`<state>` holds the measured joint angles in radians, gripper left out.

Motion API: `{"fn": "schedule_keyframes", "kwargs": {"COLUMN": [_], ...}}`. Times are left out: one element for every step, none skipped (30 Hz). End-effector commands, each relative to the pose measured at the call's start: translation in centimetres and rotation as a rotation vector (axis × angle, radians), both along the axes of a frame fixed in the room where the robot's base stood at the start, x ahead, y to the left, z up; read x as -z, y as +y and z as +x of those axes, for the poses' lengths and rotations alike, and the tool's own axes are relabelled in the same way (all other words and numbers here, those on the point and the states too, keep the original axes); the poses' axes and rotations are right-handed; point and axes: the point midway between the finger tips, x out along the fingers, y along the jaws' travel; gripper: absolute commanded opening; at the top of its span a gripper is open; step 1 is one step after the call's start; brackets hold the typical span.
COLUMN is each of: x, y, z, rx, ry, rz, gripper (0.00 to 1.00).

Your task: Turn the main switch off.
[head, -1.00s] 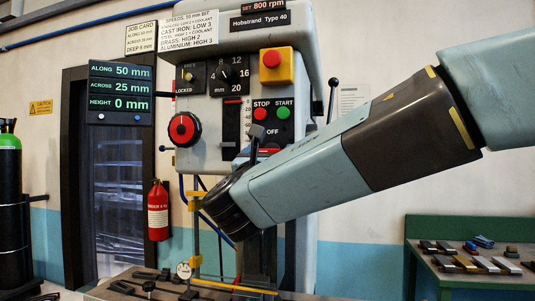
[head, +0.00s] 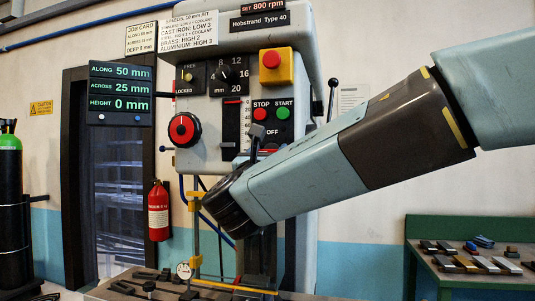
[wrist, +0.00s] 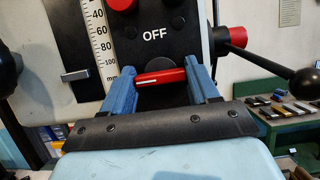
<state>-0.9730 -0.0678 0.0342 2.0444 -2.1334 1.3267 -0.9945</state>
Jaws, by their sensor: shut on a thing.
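The main switch is a red bar handle (wrist: 161,77) with a white mark, on the black panel below the word OFF (wrist: 154,35). In the wrist view the bar lies nearly level, its right end slightly higher. My gripper (wrist: 162,82) has its two blue fingers at either end of the bar and is shut on it. In the head view my arm hides the handle and fingers, while the OFF label (head: 271,132) shows just above.
A red STOP button (head: 261,115) and green START button (head: 282,112) sit just above OFF. A red-hubbed lever (wrist: 237,37) sticks out at right in the wrist view. A depth scale (wrist: 100,35) and its pointer (wrist: 75,75) are at left.

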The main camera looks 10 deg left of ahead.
Motion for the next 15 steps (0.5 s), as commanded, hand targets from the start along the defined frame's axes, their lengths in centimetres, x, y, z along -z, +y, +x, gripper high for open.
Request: {"fn": "schedule_keyframes", "kwargs": {"x": [-0.04, -0.05, -0.06, -0.06, -0.06, -0.06, -0.05, -0.04, -0.03, -0.02, -0.01, -0.01, -0.04, -0.05, -0.04], "y": [0.14, 0.09, 0.04, 0.01, -0.01, -0.04, -0.04, -0.04, -0.01, 0.00, -0.03, -0.07, -0.07, -0.05, -0.05], "z": [-0.07, -0.08, -0.08, -0.07, -0.07, -0.06, -0.06, -0.05, -0.07, -0.06, -0.04, 0.00, 0.00, -0.02, 0.00], "rx": [-0.007, -0.008, -0.007, -0.008, -0.007, -0.007, -0.007, -0.007, -0.007, -0.007, -0.007, -0.006, -0.005, -0.005, -0.005], "ry": [-0.001, -0.001, -0.001, -0.001, -0.002, -0.003, -0.003, -0.004, -0.004, -0.005, -0.007, -0.009, -0.011, -0.012, -0.013], "rz": [-0.002, 0.000, 0.002, 0.005, 0.010, 0.019, 0.027, 0.037, 0.051, 0.065, 0.080, 0.102, 0.122, 0.143, 0.173], "gripper": [0.29, 0.29, 0.29, 0.29, 0.29, 0.29, 0.29, 0.29, 0.29, 0.29, 0.29, 0.29, 0.29, 0.29, 0.29]}}
